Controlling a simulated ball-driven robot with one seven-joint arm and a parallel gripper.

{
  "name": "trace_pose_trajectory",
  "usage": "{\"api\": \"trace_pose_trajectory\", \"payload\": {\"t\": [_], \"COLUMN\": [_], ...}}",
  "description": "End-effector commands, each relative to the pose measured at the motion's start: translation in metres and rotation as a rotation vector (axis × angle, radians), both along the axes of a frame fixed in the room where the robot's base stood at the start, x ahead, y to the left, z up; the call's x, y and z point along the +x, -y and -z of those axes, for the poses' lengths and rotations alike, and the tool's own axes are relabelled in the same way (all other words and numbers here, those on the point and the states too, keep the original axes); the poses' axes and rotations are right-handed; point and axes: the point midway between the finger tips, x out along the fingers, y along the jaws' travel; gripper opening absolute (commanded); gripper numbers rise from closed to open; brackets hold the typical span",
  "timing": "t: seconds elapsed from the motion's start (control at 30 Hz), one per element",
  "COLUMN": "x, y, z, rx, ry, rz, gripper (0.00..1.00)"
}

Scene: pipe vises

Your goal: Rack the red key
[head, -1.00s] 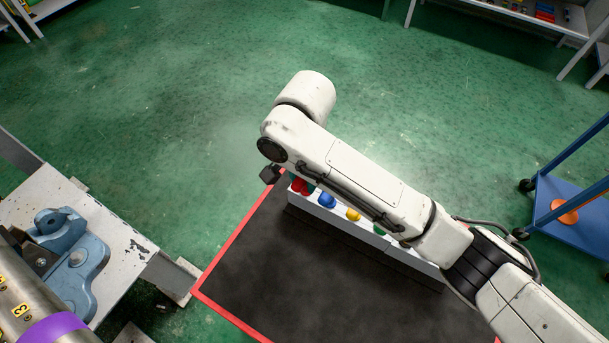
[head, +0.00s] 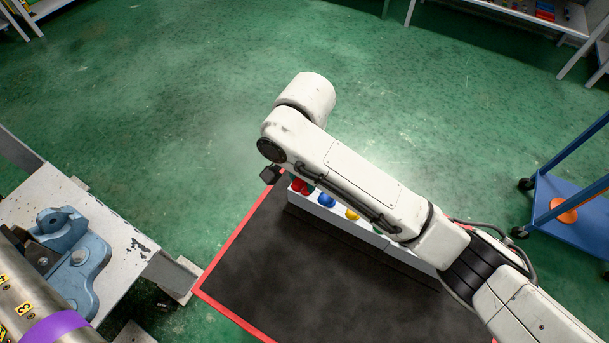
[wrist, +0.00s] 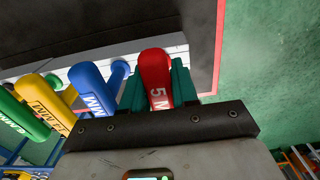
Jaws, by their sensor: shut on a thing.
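The red key (wrist: 155,72), marked "5 M", is between the teal fingers of my gripper (wrist: 158,88) in the wrist view. The fingers are shut on it. In the head view the red key (head: 299,187) shows at the left end of the white rack (head: 345,229), in line with the other keys. My arm covers most of the gripper there. A blue key (wrist: 92,88) stands beside the red one. I cannot tell whether the red key is seated in the rack or held just above it.
A yellow key (head: 352,214) and a green key (wrist: 22,115) are farther along the row. The rack stands on a black, red-edged surface (head: 290,270), bare in front. A bench with a blue vise (head: 75,262) is at left, and a blue cart (head: 570,215) is at right.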

Motion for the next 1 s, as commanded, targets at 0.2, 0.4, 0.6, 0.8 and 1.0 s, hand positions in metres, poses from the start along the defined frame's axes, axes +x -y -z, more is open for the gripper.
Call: {"api": "trace_pose_trajectory", "payload": {"t": [0.2, 0.4, 0.6, 0.8, 1.0], "x": [-0.001, -0.001, 0.000, 0.000, 0.002], "y": [0.000, 0.000, 0.000, -0.001, 0.002], "z": [0.002, 0.001, 0.000, -0.020, -0.065], "rx": [-0.001, -0.001, -0.001, 0.002, -0.003], "ry": [-0.004, -0.003, -0.003, 0.000, 0.002], "rz": [0.000, 0.000, 0.000, -0.001, 0.001], "gripper": [0.45, 0.58, 0.58, 0.58, 0.58]}}
